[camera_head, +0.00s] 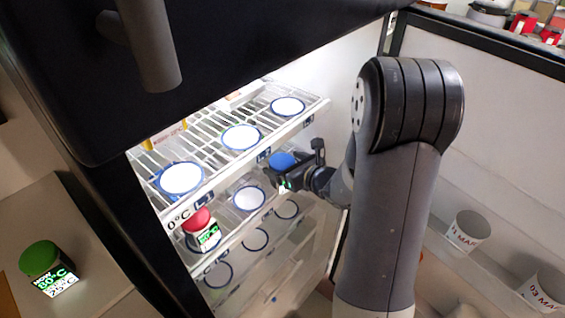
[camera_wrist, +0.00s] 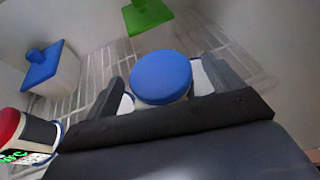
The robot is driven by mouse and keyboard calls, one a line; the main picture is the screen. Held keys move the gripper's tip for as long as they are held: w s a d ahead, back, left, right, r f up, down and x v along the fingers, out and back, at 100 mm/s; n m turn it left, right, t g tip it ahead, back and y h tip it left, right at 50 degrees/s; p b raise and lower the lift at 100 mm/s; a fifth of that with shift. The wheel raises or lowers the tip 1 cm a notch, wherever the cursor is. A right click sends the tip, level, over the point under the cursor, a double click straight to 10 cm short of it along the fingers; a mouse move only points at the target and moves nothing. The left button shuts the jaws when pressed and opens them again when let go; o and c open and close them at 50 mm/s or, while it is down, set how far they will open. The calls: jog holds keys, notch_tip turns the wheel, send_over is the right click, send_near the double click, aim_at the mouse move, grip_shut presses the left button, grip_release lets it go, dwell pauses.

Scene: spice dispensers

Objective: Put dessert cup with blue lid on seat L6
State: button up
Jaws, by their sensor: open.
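The dessert cup with the blue lid (camera_head: 283,160) stands at the right end of the middle fridge shelf; its body is mostly hidden by my gripper. In the wrist view its round blue lid (camera_wrist: 161,77) lies between the two fingers. My gripper (camera_head: 284,180) is open around the cup; it also shows in the wrist view (camera_wrist: 164,92). I cannot tell whether the fingers touch it. Round white seats with blue rims line the shelves, including an empty one (camera_head: 248,198) just left of the cup.
A red-lidded cup (camera_head: 200,228) with a green display stands left on the same shelf. Empty seats show on the top shelf (camera_head: 241,138) and lower shelf (camera_head: 255,240). A green-lidded cup (camera_head: 42,262) stands outside at left. The open fridge door (camera_head: 400,215) is at right.

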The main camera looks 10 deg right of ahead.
jog(key=v, duration=1)
jog(key=shift+s, duration=0.2)
jog(key=shift+w, duration=0.1)
jog(key=x, duration=1.2)
jog(key=shift+d+r, duration=0.1)
jog(key=shift+r, duration=0.6)
